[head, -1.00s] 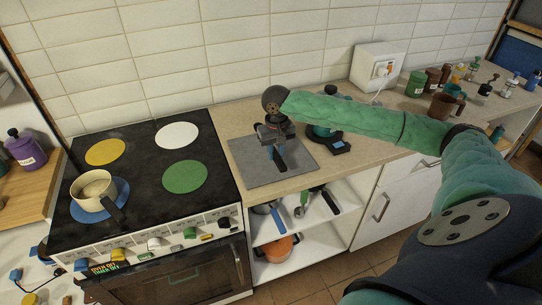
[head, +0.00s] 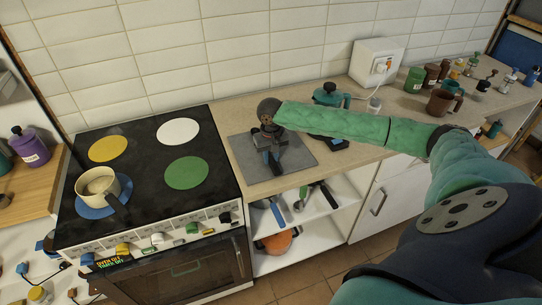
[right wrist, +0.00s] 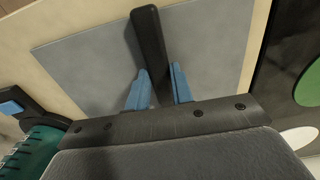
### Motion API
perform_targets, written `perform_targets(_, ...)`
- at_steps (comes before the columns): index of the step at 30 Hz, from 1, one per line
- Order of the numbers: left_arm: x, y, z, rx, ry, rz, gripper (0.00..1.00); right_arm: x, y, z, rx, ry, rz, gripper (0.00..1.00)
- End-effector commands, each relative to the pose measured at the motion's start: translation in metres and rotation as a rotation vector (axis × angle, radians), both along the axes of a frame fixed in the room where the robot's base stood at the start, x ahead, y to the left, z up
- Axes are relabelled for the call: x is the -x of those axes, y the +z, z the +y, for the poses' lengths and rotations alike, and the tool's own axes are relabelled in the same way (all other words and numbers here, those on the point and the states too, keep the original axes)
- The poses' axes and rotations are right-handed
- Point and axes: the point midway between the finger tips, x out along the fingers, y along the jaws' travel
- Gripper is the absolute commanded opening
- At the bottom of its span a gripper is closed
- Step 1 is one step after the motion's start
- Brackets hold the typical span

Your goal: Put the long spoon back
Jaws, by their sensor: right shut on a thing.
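My right gripper (head: 270,152) is over the grey mat (head: 302,158) on the counter, just right of the stove. Its blue fingers are shut on a black handle (right wrist: 149,38), which also shows in the head view (head: 276,164). In the right wrist view the handle sticks out beyond the fingertips (right wrist: 158,92) across the mat. The rest of the held utensil is hidden, so I cannot tell its full shape or whether it is the long spoon. My left gripper is not in view.
An open shelf below the counter holds several utensils (head: 300,201) and an orange pot (head: 278,242). A cream saucepan (head: 98,185) stands on the stove's blue ring. A teal-topped appliance (head: 330,95) stands behind my right forearm. Jars and mugs (head: 440,101) stand at the right.

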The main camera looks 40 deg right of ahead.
Motion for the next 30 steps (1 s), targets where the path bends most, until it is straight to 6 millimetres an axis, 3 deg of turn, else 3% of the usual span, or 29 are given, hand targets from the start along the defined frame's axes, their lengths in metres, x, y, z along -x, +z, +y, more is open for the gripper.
perform_targets(3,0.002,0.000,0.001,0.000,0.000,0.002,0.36,0.000,-0.002,0.000,0.000,0.000,0.000,0.00)
perform_targets(4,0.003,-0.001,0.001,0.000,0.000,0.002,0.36,0.000,-0.002,0.000,0.000,0.000,0.000,0.29)
perform_targets(6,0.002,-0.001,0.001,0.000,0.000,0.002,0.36,0.000,-0.002,0.000,0.000,0.000,0.000,0.42)
perform_targets(7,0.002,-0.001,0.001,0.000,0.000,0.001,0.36,0.000,-0.002,0.000,0.000,0.000,0.000,0.45)
perform_targets(20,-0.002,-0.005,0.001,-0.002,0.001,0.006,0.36,0.000,0.006,0.000,0.000,0.000,-0.001,0.45)
perform_targets(30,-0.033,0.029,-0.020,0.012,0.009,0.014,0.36,-0.001,0.061,0.000,0.000,0.001,-0.003,0.45)
